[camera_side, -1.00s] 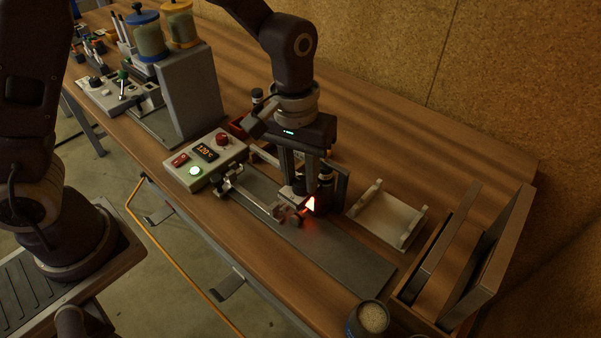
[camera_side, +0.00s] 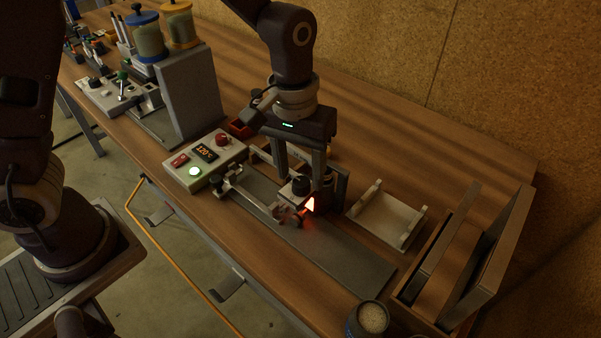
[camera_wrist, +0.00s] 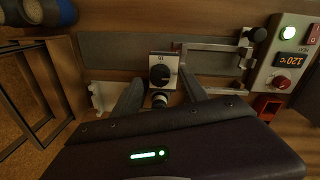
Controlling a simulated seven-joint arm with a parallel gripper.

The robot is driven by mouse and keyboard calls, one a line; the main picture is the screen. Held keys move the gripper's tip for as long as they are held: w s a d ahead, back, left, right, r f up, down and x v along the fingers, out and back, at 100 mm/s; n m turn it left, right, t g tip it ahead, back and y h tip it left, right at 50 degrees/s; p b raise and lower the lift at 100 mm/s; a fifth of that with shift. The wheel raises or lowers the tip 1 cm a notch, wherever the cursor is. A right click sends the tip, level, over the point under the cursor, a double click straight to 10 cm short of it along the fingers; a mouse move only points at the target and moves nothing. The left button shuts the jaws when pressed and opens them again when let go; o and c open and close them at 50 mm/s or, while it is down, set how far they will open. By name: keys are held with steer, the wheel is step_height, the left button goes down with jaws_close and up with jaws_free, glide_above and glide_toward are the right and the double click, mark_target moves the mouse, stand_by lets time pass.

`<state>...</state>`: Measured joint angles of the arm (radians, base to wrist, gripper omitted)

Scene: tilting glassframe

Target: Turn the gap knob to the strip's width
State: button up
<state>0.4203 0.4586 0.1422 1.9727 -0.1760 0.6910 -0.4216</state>
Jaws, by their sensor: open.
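The gap knob (camera_wrist: 159,74) is a round black knob with a white pointer line, on a pale square block with small markings. In the side view the knob (camera_side: 300,182) tops a block beside a glowing orange-red spot (camera_side: 309,204). My gripper (camera_wrist: 163,85) is open, its two dark fingers spread to either side of the knob in the wrist view. In the side view my gripper (camera_side: 299,165) is above the knob, and the fingers appear clear of it. I cannot read the dial value. I cannot make out a strip for certain.
A control box (camera_side: 205,158) with a lit green button and a 120°C display stands left of the knob. A grey plate (camera_side: 345,262) lies under the fixture. A white cradle (camera_side: 388,215), a wooden rack (camera_side: 420,305) and a cup (camera_side: 368,319) are to the right.

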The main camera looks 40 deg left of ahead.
mark_target(298, 181)
step_height(298, 181, up, 6)
steer(key=shift+a+f, duration=0.1)
steer(key=shift+a, duration=0.05)
steer(key=s+a+r+m+t, duration=0.1)
steer(key=s+a+r+t, duration=0.2)
steer(key=s+a+r, duration=0.55)
steer(key=s+a+m+t, duration=0.2)
steer(key=s+a, duration=0.1)
steer(key=s, duration=0.7)
steer(key=shift+a+r+y, duration=0.2)
steer(key=shift+r+y, duration=0.05)
steer(key=shift+y, duration=0.05)
